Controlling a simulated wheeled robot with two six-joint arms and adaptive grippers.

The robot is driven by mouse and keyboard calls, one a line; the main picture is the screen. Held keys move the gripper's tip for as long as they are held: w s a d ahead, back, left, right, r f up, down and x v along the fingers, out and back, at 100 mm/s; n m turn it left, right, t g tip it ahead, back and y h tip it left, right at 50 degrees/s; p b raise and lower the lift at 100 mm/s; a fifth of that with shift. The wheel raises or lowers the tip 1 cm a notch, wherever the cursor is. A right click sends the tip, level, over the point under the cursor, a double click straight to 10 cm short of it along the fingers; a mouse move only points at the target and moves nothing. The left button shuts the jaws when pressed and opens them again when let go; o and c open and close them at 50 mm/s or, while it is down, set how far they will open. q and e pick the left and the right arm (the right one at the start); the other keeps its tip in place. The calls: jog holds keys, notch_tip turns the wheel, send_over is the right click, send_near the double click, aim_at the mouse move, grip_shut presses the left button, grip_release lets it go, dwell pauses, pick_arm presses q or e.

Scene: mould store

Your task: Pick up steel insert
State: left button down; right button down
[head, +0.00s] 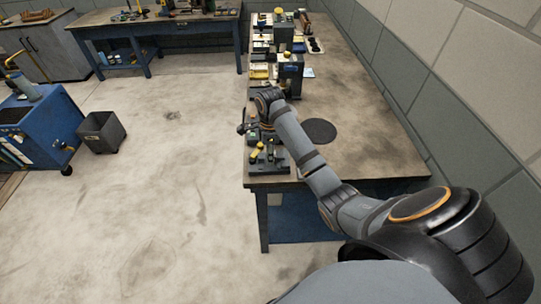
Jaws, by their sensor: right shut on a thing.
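My right gripper (243,128) is above the left edge of the long workbench (355,130), just behind a dark fixture with yellow knobs (266,156). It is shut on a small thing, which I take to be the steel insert. The fingers and the small scale hide its shape. I cannot tell whether it touches the bench. My right arm reaches over the bench from the lower right. My left gripper is not in view.
A round dark mat (319,131) lies right of my forearm. The bench's right side is clear. A blue cabinet (38,128) and a grey bin (101,132) stand on the floor at left.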

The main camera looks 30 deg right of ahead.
notch_tip(320, 180, up, 10)
jog(key=p, duration=0.8)
notch_tip(320, 180, up, 2)
jog(key=p, duration=0.5)
jog(key=shift+r+p, duration=0.25)
jog(key=shift+p, duration=0.05)
